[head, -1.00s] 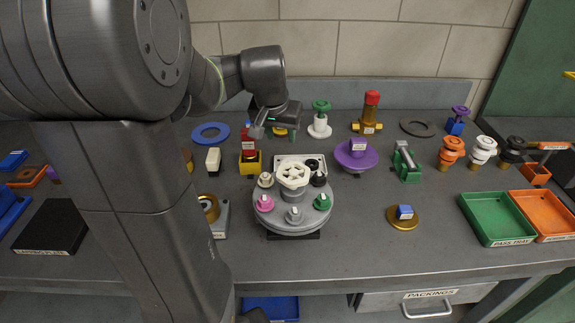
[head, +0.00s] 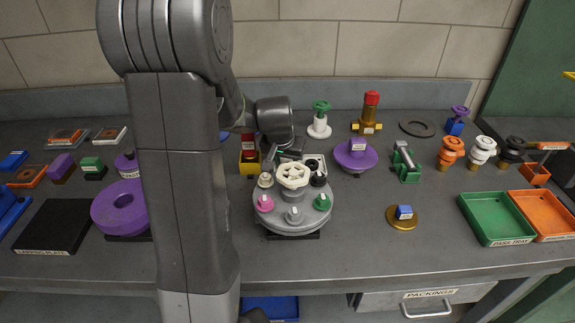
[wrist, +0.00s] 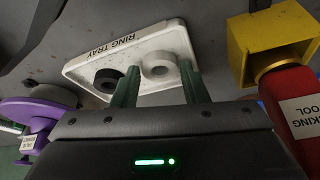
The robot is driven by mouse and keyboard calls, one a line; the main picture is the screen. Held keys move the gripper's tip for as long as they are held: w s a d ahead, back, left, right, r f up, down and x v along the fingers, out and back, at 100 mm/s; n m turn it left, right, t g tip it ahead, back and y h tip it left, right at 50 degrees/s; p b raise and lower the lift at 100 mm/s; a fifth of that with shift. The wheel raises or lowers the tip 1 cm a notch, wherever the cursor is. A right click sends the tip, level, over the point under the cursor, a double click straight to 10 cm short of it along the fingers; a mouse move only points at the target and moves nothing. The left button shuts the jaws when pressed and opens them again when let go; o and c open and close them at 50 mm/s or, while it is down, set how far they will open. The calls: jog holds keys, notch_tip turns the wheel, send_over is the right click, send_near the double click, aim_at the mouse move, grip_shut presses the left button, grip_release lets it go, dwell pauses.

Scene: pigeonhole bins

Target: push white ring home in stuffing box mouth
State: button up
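The white ring (wrist: 160,66) lies on the white ring tray (wrist: 88,57) in the wrist view, next to a black ring (wrist: 107,80). My gripper (wrist: 159,84) is open, with one green finger on each side of the white ring's near part. I cannot tell whether the fingers touch it. In the head view my gripper (head: 291,150) is low behind the round grey turret, and the white ring is hidden there. The red packing tool (wrist: 297,115) stands in a yellow block (wrist: 276,40) at the right of the wrist view. I cannot make out the stuffing box mouth.
The grey turret (head: 292,219) with a cream handwheel (head: 293,175) and several knobs stands just in front of the ring tray. A purple dish (head: 356,158) is to its right.

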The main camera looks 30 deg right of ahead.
jog(key=shift+f, duration=0.15)
jog(key=c, duration=0.6)
